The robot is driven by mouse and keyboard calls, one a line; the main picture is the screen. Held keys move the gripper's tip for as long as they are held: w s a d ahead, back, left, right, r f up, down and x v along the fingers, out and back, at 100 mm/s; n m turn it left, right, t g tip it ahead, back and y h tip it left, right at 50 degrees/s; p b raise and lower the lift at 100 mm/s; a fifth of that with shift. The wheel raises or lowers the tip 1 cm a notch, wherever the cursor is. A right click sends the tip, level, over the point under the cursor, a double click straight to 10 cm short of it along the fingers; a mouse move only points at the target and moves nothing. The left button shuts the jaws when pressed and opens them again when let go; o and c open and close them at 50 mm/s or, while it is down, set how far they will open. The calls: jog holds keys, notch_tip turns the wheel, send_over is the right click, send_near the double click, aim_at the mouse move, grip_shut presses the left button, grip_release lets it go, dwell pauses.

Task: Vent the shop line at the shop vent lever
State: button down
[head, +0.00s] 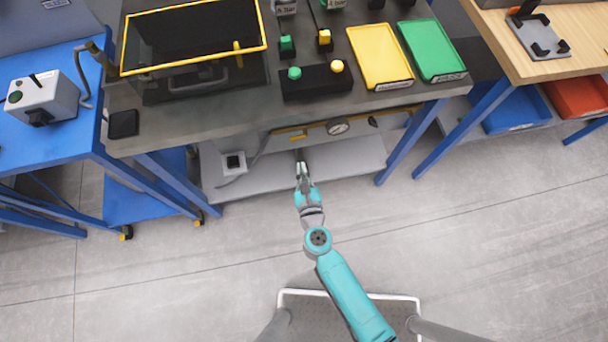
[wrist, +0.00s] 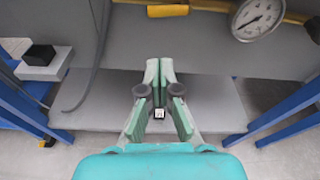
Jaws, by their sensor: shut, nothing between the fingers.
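Under the grey bench a brass-coloured pipe runs along a grey panel. A bright yellow lever-like handle (head: 291,136) lies level along it at the left; it also shows at the top of the wrist view (wrist: 168,11). A black fitting (head: 373,121) sits at the right of the pipe and is cut off in the wrist view (wrist: 314,29). I see no readable label telling which is the shop vent lever. My gripper (head: 302,168) is shut and empty, in front of the lower shelf and below the pipe. Its closed fingers (wrist: 159,75) point toward the panel.
A round gauge (head: 337,127) sits mid-pipe. A small white box with a black top (head: 233,162) stands on the lower shelf (head: 345,160) at left, with a cable beside it. Blue bench legs (head: 411,140) flank the opening. The floor in front is clear.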

jog(key=w+a+r, duration=0.1)
jog(key=w, duration=0.5)
jog(key=shift+a+r, duration=0.35)
jog(key=shift+a, duration=0.05)
jog(key=shift+w+a+r+m, duration=0.15)
jog(key=shift+w+r+m, duration=0.2)
jog(key=shift+r, duration=0.2)
